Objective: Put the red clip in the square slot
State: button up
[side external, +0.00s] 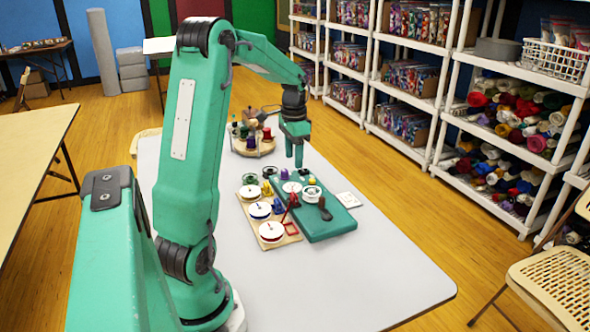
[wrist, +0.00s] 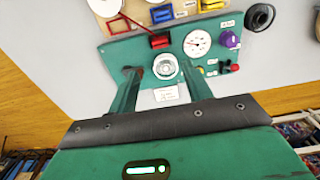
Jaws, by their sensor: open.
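The red clip (wrist: 159,42) lies at the edge of the green board (wrist: 115,52) in the wrist view, with a thin dark red rod running from it toward the beige board. In the side external view the red clip (side external: 293,201) sits where the two boards meet, looking tilted. A red square outline (side external: 291,228), which may be the square slot, is on the beige board; I cannot tell its depth. My gripper (side external: 295,163) is over the green board's far part. In the wrist view my gripper (wrist: 163,72) is open and empty, and the clip lies beyond its fingertips.
The beige board (side external: 250,222) holds white dials (side external: 271,231) and blue and yellow pieces. A round metal-rimmed part (wrist: 166,66), a white gauge (wrist: 197,42) and a purple knob (wrist: 230,39) are on the green board. A round tray (side external: 252,150) stands behind. The table front (side external: 350,285) is clear.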

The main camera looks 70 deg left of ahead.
dwell(0.3)
jog(key=s+d+r+t, duration=0.1)
jog(key=d+r, duration=0.2)
jog(key=d, duration=0.5)
jog(key=s+d+r+t+y, duration=0.1)
jog(key=s+d+r, duration=0.15)
jog(key=d, duration=0.45)
jog(key=s+d+r+t, duration=0.1)
jog(key=d+r+t, duration=0.15)
jog(key=d, duration=0.55)
jog(key=s+d+t+h, duration=0.1)
jog(key=s+d, duration=0.4)
jog(key=d, duration=0.1)
jog(key=shift+s+d, duration=0.25)
jog(key=shift+s, duration=0.1)
jog(key=shift+c, duration=0.2)
